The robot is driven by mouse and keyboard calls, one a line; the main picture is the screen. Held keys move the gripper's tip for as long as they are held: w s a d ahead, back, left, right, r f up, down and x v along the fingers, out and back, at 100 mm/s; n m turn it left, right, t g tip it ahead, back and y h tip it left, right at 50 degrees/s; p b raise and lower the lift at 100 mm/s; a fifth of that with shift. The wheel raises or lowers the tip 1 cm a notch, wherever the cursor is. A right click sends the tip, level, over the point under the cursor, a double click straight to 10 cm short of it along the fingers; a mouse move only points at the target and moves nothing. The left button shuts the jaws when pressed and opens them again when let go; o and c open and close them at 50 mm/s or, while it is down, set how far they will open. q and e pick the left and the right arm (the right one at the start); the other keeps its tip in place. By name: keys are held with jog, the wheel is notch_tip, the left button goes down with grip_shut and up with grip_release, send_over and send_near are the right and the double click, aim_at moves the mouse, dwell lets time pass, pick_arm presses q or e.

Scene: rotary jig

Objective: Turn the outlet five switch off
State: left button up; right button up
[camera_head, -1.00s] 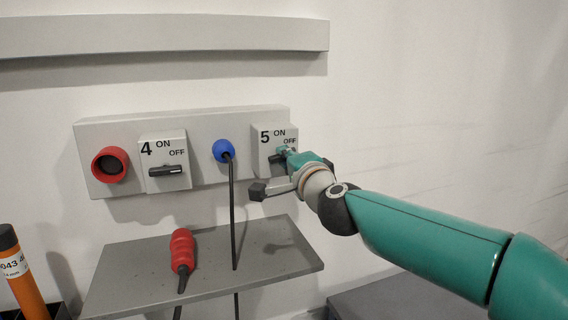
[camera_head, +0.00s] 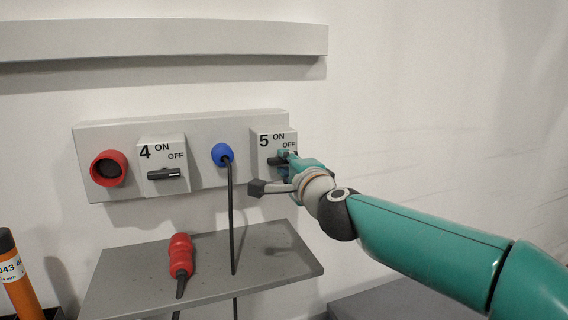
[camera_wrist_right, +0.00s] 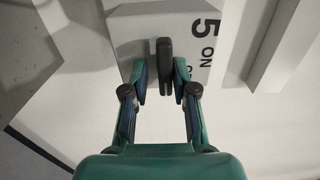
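The outlet five switch box (camera_head: 262,143) carries a "5", ON at the top and OFF at the upper right. Its dark handle (camera_head: 272,161) appears to lie level, partly covered by my gripper. My right gripper (camera_head: 287,160) comes in from the right at the box. In the right wrist view the handle (camera_wrist_right: 164,66) stands between the two fingertips of my right gripper (camera_wrist_right: 161,82), with a narrow gap on each side. The fingers are open around it. The OFF label is mostly hidden there. My left gripper is not in view.
Left of it on the grey panel (camera_head: 110,130) are a blue plug (camera_head: 222,154) with a black cable, switch four (camera_head: 163,150) and a red socket (camera_head: 108,168). A shelf (camera_head: 255,262) below holds a red connector (camera_head: 181,257). An orange tube (camera_head: 20,290) stands at lower left.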

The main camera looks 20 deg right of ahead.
jog(key=shift+o, duration=0.5)
jog(key=shift+r, duration=0.1)
jog(key=shift+s, duration=0.5)
jog(key=s, duration=1.1)
jog(key=shift+d, duration=0.2)
